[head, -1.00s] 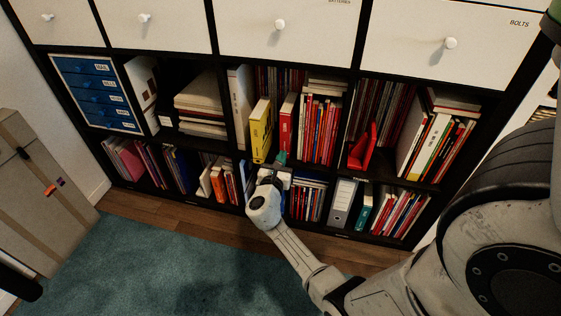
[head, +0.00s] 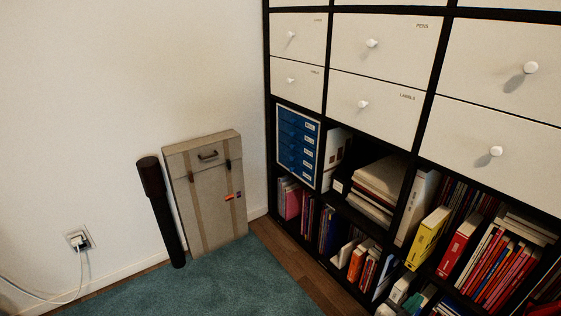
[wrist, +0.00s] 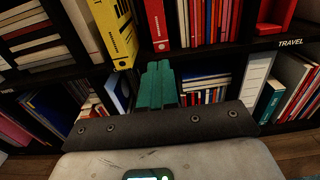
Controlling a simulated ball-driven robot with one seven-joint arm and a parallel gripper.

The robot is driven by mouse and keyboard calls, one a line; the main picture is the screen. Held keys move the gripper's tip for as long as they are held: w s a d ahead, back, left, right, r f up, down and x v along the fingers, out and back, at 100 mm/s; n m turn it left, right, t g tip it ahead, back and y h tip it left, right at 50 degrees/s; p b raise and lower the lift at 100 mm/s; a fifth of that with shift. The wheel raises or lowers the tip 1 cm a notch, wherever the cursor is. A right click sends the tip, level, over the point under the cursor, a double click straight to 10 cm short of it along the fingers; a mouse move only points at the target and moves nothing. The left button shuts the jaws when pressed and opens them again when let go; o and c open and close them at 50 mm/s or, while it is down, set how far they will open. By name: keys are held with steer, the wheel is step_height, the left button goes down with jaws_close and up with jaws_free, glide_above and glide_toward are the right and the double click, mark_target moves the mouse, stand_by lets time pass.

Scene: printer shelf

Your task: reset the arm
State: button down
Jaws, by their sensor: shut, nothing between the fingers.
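My gripper (wrist: 157,84) shows in the wrist view, with its green fingers together and nothing between them. It points toward the shelf unit, in front of the lower compartments and just below the shelf board. A yellow binder (wrist: 115,32) and a red binder (wrist: 157,25) stand on the board above the fingertips. In the head view only a small part of my arm's end shows at the bottom edge, right of centre, and the rest of the arm is out of frame.
The shelf unit (head: 430,110) fills the right of the head view, with drawers above and books below. A blue drawer box (head: 298,142) sits in it. A beige case (head: 205,190) and a dark tube (head: 162,210) lean at the wall. The teal carpet (head: 240,285) is clear.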

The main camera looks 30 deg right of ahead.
steer(key=s+a+f+m+g+y, duration=0.1)
steer(key=s+a+m+y, duration=0.25)
steer(key=m, duration=0.35)
steer(key=s+a+m+g+y, duration=0.1)
steer(key=s+a+m+y, duration=0.3)
steer(key=m, duration=0.3)
steer(key=s+a+m+t+y, duration=0.1)
steer(key=s+a+m+y, duration=0.15)
steer(key=a+y, duration=0.45)
steer(key=s+a+m+t+y, duration=0.1)
steer(key=s+a+m+y, duration=0.15)
steer(key=a, duration=0.85)
step_height(320, 180, up, 33)
steer(key=w+p, duration=0.1)
steer(key=p, duration=3.1)
steer(key=shift+d+f+y, duration=0.15)
steer(key=shift+y, duration=0.25)
